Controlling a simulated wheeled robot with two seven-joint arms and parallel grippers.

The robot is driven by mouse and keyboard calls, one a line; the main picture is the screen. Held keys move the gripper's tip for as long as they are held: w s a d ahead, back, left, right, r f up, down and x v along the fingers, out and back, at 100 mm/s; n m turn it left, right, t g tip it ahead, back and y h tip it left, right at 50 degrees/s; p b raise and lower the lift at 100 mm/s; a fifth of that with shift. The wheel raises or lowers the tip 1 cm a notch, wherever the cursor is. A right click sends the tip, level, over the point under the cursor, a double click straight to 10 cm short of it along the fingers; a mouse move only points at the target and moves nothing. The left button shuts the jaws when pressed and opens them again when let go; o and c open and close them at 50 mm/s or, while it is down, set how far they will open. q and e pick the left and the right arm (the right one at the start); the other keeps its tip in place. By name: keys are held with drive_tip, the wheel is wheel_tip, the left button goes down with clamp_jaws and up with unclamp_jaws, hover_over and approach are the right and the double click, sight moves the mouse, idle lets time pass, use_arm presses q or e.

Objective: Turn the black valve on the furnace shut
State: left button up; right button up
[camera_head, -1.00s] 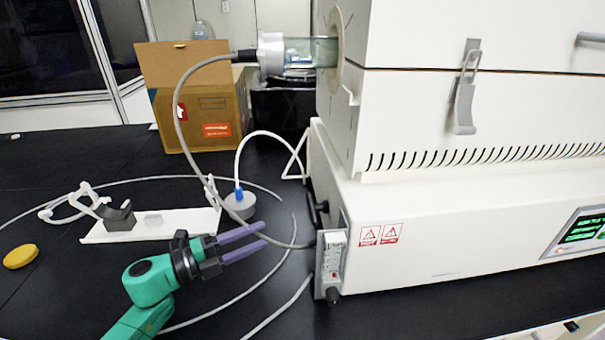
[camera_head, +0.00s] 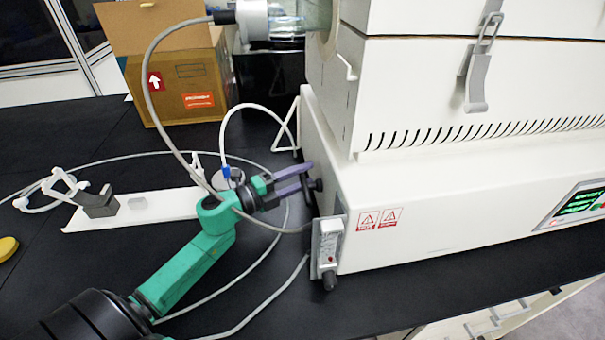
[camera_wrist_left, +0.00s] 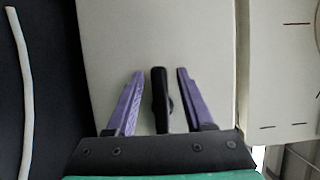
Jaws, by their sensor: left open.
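The furnace (camera_head: 440,200) is a large white box at the right of the head view. The black valve (camera_head: 318,185) is a small black handle on its left side face. In the left wrist view the valve (camera_wrist_left: 160,98) stands upright between my two purple fingers, with a gap on each side. My left gripper (camera_head: 306,178) is open around the valve, and its fingers also show in the left wrist view (camera_wrist_left: 158,85). The valve's base is partly hidden by the gripper body in the wrist view. My right gripper is not in view.
A flowmeter with a black knob (camera_head: 328,250) is on the furnace's front left corner, just below my gripper. A grey hose (camera_head: 168,120) passes close to my left wrist. A white stand (camera_head: 150,208) and a cardboard box (camera_head: 185,85) are to the left and behind.

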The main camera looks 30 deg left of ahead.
use_arm(q)
drive_tip(key=shift+w+f, duration=0.1)
clamp_jaws()
drive_tip(key=shift+n+p, duration=0.3)
drive_tip(key=shift+p, duration=0.4)
drive_tip(key=f+n+g+p, duration=0.1)
drive_tip(key=n+p, duration=0.2)
drive_tip(key=p, duration=0.2)
drive_tip(key=s+n+g+p, duration=0.1)
drive_tip(key=n+g+p, duration=0.1)
drive_tip(key=p, duration=0.3)
drive_tip(key=d+f+n+g+p, duration=0.1)
drive_tip(key=n+g+p, duration=0.1)
drive_tip(key=n+p, duration=0.2)
drive_tip(key=shift+s+f+p, duration=0.25)
drive_tip(key=shift+f+p, duration=0.1)
drive_tip(key=shift+p, duration=0.15)
drive_tip(key=shift+s+d+f+n+g+h+p, duration=0.2)
drive_tip(key=shift+n+g+h+p, duration=0.2)
drive_tip(key=shift+n, duration=0.2)
drive_tip(key=shift+s+d+f+n+g+h+p, duration=0.1)
drive_tip(key=shift+s+d+n+g+h+p, duration=0.15)
drive_tip(key=shift+n+g, duration=0.35)
drive_tip(key=shift+s+d+f+n+g+h+p, duration=0.15)
drive_tip(key=shift+s+n+g+h, duration=0.15)
drive_tip(key=shift+n, duration=0.5)
unclamp_jaws()
